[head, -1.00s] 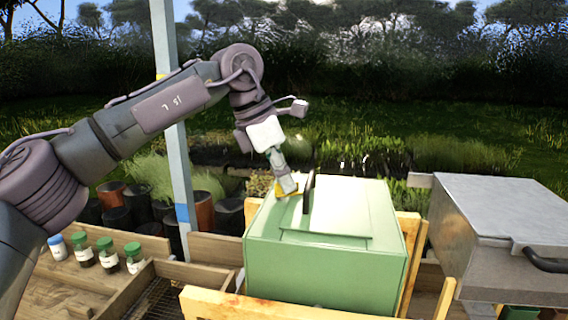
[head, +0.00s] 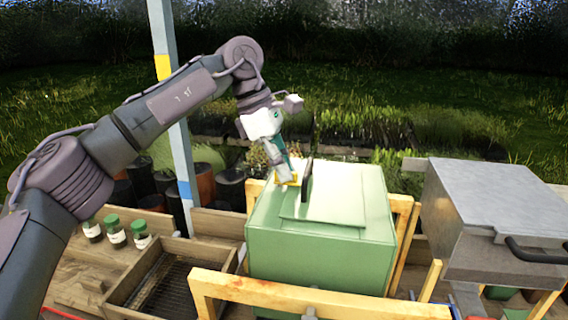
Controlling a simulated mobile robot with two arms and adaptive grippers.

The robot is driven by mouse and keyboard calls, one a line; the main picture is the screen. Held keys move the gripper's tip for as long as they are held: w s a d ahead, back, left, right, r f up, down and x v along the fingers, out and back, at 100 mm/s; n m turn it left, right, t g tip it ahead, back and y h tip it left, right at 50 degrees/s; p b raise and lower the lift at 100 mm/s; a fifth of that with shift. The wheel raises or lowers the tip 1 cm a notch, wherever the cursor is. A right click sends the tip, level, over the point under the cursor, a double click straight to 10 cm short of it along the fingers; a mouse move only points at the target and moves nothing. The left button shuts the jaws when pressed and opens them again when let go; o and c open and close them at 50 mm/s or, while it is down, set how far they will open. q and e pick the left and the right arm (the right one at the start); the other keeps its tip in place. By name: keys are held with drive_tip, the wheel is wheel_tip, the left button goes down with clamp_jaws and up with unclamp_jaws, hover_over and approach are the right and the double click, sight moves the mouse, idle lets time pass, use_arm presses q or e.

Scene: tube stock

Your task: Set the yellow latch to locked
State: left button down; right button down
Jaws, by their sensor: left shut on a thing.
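A green box (head: 313,262) stands in the middle, with a flat lid and a dark upright handle (head: 306,181) on top. The yellow latch (head: 293,181) shows as a small yellow patch at the lid's left part, just left of the dark handle. My left gripper (head: 286,175) reaches down from above and is shut on the yellow latch, hiding most of it. The latch's exact setting cannot be told from here. My right gripper is not in view.
A grey metal box (head: 492,205) with a black handle stands to the right. A wooden frame (head: 310,297) runs in front of the green box. A wooden tray (head: 128,282) and several green-capped jars (head: 115,232) are at left, near a blue-grey post (head: 172,120).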

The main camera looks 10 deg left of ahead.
use_arm(q)
drive_tip(key=c, duration=1.2)
unclamp_jaws()
drive_tip(key=shift+a, duration=0.1)
drive_tip(key=shift+c, duration=0.2)
drive_tip(key=v, duration=1.2)
